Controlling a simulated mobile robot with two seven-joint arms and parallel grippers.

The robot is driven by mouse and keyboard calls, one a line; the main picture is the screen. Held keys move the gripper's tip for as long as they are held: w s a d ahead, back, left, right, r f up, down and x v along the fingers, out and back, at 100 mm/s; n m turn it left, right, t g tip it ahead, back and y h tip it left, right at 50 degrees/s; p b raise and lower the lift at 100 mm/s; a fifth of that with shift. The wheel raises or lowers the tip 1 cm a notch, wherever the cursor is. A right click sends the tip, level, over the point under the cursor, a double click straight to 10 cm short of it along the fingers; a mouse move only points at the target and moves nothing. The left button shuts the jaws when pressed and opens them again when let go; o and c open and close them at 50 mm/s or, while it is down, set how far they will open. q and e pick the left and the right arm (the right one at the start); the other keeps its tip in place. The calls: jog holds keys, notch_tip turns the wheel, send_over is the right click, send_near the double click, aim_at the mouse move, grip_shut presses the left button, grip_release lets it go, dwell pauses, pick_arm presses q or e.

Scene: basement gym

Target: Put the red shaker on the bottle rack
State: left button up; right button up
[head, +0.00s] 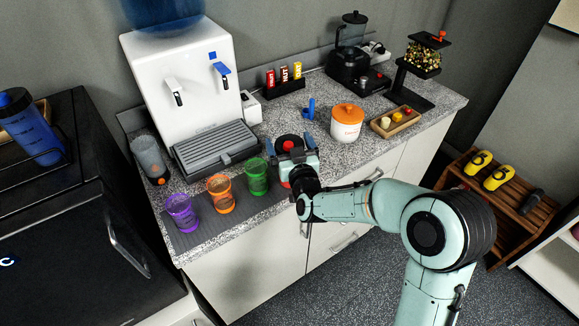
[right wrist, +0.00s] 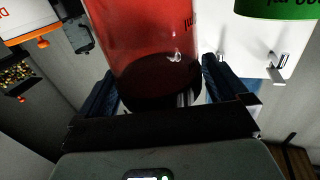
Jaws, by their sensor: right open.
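The red shaker (head: 288,144) stands on the counter, right of the green shaker (head: 257,177); its middle is hidden by my right gripper. In the right wrist view the translucent red shaker (right wrist: 145,40), with a dark end, is between the fingers. My right gripper (head: 295,141) is open around it, one blue finger on each side. I cannot tell whether either finger touches it. A dark wire rack (head: 45,158) holding a blue bottle (head: 28,125) sits on the black cabinet at the left; it may be the bottle rack. My left gripper is not in view.
Purple (head: 182,212) and orange (head: 221,193) shakers stand near the counter's front edge, beside the green one. A white water dispenser (head: 185,85) stands behind them. An orange-lidded canister (head: 346,124) and a wooden tray (head: 396,123) are to the right.

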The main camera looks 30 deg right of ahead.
jog(key=c, duration=1.2)
jog(key=shift+r, duration=0.1)
jog(key=c, duration=0.6)
jog(key=shift+r, duration=0.1)
